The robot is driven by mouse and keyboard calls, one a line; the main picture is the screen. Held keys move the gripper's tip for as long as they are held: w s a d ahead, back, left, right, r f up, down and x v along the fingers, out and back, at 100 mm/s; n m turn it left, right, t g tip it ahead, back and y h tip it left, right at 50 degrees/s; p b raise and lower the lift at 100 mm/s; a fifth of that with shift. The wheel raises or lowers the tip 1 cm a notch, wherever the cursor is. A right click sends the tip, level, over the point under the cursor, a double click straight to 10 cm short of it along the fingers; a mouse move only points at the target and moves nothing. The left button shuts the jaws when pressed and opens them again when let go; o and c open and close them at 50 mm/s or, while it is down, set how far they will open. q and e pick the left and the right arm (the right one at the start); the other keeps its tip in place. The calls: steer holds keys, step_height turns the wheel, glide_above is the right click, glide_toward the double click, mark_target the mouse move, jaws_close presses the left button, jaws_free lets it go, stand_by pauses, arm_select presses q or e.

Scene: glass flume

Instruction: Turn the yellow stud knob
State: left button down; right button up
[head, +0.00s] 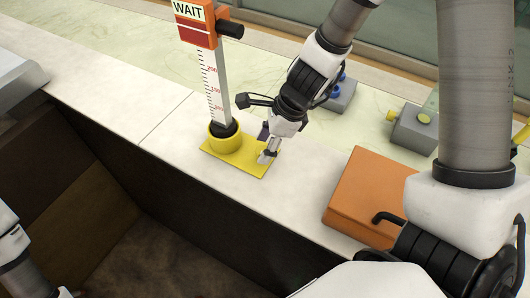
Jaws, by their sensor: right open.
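A small yellow knob (424,117) sticks out of a grey box (412,130) on the pale green strip at the right, partly behind my right arm. My right gripper (267,146) is open and points down, apart from this knob and well to its left. Its fingertips are over or at the right corner of a yellow plate (226,151). I cannot tell whether they touch the plate, and the gripper hides part of that corner. A piece of my left arm shows at the lower left edge, but I cannot make out its gripper.
A gauge post (217,90) with an orange "WAIT" sign (187,11) stands in a yellow collar (225,137) on the plate. An orange block (365,190) lies at the right. A grey box with blue knobs (341,94) is behind my gripper.

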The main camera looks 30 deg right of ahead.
steer(key=shift+s+a+r, duration=0.15)
steer(key=shift+s+r, duration=0.1)
steer(key=shift+s, duration=0.15)
steer(key=shift+w+f, duration=0.1)
steer(key=shift+w, duration=0.05)
jaws_close()
steer(key=n+p, duration=0.2)
steer(key=p, duration=0.1)
steer(key=shift+r+g, duration=0.2)
steer(key=shift+g, duration=0.2)
steer(key=n+p, duration=0.2)
steer(key=shift+w+n+g+p, duration=0.2)
steer(key=shift+n+g+p, duration=0.1)
steer(key=shift+g, duration=0.1)
steer(key=shift+n+g+y+p, duration=0.3)
steer(key=shift+n+g+p, duration=0.1)
steer(key=shift+n+p, duration=0.45)
steer(key=n+p, duration=0.1)
steer(key=n, duration=0.1)
steer(key=n+g, duration=0.1)
steer(key=shift+w+f+n+p, duration=0.1)
steer(key=shift+w+n+p, duration=0.1)
steer(key=shift+n+p, duration=0.2)
steer(key=n+g, duration=0.1)
steer(key=n, duration=0.1)
steer(key=n+h+p, duration=0.1)
steer(key=n, duration=0.1)
steer(key=shift+w+f+n+g+h, duration=0.1)
steer(key=shift+w+n+g+h, duration=0.05)
steer(key=shift+n+g+h, duration=0.2)
